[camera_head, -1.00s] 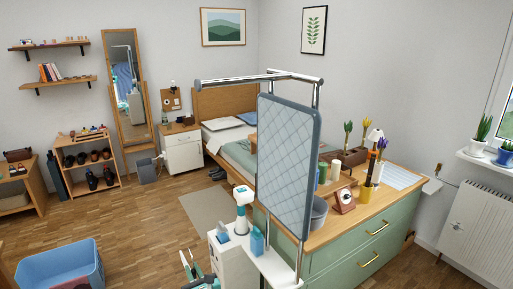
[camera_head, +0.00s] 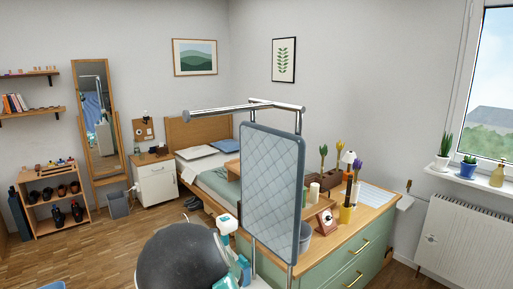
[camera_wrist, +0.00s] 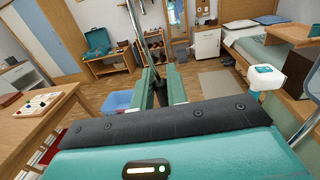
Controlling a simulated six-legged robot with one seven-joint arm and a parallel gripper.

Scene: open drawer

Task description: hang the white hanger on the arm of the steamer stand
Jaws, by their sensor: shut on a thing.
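The steamer stand has chrome poles, a grey-blue quilted board (camera_head: 272,190) and a chrome bar across the top. The bar's arm (camera_head: 220,110) reaches left to a free end in the head view. A white and teal steamer piece (camera_head: 226,222) stands at its base and also shows in the wrist view (camera_wrist: 264,78). My gripper is not visible in the head view.
The green dresser (camera_head: 355,260) with pots and jars stands right behind the stand. A bed (camera_head: 215,172) lies behind. Air around the bar's left end looks clear.

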